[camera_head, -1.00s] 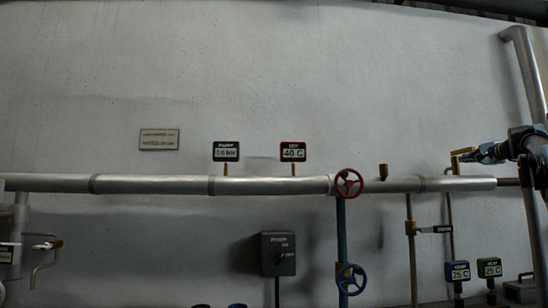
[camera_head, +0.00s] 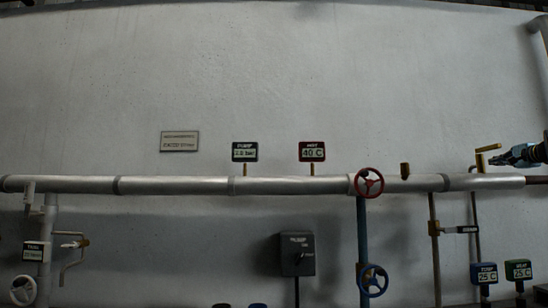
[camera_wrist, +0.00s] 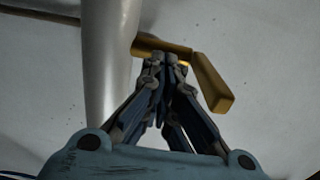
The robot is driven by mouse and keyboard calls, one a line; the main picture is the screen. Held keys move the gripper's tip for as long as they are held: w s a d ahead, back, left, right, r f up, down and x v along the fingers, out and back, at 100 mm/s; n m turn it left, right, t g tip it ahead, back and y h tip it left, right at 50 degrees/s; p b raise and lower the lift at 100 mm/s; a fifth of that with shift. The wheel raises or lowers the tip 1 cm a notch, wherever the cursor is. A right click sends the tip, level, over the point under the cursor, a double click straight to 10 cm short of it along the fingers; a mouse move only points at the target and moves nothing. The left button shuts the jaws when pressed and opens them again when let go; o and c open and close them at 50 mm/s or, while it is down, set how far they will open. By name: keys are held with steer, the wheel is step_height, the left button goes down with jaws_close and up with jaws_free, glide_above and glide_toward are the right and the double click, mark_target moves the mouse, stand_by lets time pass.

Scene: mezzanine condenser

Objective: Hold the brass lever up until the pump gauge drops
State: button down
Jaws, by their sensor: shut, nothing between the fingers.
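The brass lever (camera_head: 489,149) sits on a short brass stem on top of the pipe's right end and points right, tilted slightly up. In the wrist view the lever (camera_wrist: 212,84) angles off to the right of the fingertips. My gripper (camera_head: 494,160) is just below and right of the lever. In the wrist view my gripper (camera_wrist: 165,60) is shut and empty, with its tips at the brass base; I cannot tell if they touch. The pump gauge (camera_head: 244,152) is a black-framed display on the pipe; its small reading looks like 1.8 bar.
The grey pipe (camera_head: 290,186) runs along the wall. A red handwheel (camera_head: 369,183), a blue handwheel (camera_head: 373,280), a red-framed 40 C gauge (camera_head: 312,152) and a pump switch box (camera_head: 297,254) are left of my gripper. The wall above the pipe is mostly clear.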

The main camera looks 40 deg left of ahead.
steer(key=v, duration=0.8)
stand_by(0.4)
steer(key=shift+s+d, duration=0.1)
steer(key=s+a+f+n+g+h, duration=0.1)
steer(key=s+a+f+n+g, duration=0.4)
steer(key=s+f, duration=0.8)
steer(key=s+a+f+n+g+h, duration=0.1)
steer(key=s+a+f+n+g, duration=0.15)
steer(key=s+a+f, duration=0.75)
steer(key=s+d+f+n+g+h, duration=0.1)
steer(key=s+d+f+h, duration=0.2)
steer(key=s+f, duration=0.7)
steer(key=s+d+f+n+g+h, duration=0.1)
steer(key=s+d+f, duration=0.4)
steer(key=s+f, duration=0.5)
steer(key=s+d+f+n+g+h, duration=0.1)
steer(key=s+d+f+g+h, duration=0.2)
steer(key=s+f, duration=0.7)
step_height(320, 180, down, 12)
steer(key=shift+d+f+h, duration=0.15)
steer(key=shift+d+h, duration=0.65)
steer(key=shift+d, duration=0.15)
